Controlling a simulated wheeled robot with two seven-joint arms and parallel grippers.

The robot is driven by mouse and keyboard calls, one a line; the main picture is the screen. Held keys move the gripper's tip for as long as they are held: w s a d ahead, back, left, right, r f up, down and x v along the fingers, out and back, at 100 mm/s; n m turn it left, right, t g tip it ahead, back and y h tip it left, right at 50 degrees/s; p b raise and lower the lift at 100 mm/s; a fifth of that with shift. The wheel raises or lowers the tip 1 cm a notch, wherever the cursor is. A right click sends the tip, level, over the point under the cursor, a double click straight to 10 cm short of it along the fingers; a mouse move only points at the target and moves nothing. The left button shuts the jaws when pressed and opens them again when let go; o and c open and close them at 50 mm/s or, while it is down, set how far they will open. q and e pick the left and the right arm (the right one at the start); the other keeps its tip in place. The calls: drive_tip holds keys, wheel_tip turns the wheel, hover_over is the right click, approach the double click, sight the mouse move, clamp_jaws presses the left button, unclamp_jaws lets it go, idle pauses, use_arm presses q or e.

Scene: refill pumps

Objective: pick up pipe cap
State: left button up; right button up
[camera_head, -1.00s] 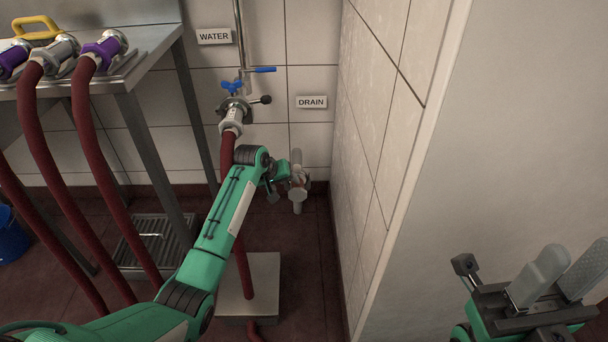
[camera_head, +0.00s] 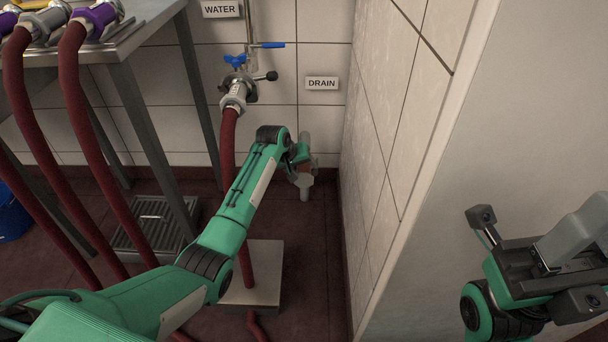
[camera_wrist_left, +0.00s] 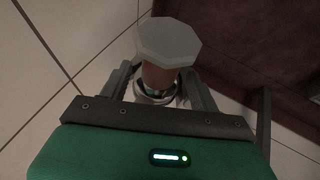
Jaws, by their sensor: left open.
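The pipe cap appears to be the pale eight-sided piece in the left wrist view (camera_wrist_left: 170,42), with a brownish round part and a metal ring behind it. In the head view a pale, cup-like end (camera_head: 303,182) shows low on the tiled wall below the DRAIN sign. My left gripper (camera_head: 300,156) is at this fitting, partly hidden by its own wrist. In the left wrist view its open fingers (camera_wrist_left: 165,88) stand on either side of the fitting; contact cannot be told. My right gripper (camera_head: 578,238) is at the right edge, partly cut off.
A valve with a blue handle (camera_head: 235,62) and a red hose (camera_head: 228,140) are left of the fitting. A tiled side wall (camera_head: 385,130) stands close on the right. A steel table (camera_head: 125,45) with hoses and a floor grate (camera_head: 150,225) are at left.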

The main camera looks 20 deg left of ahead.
use_arm(q)
drive_tip(key=shift+w+f, duration=0.2)
drive_tip(key=shift+f, duration=0.05)
drive_tip(key=c, duration=1.2)
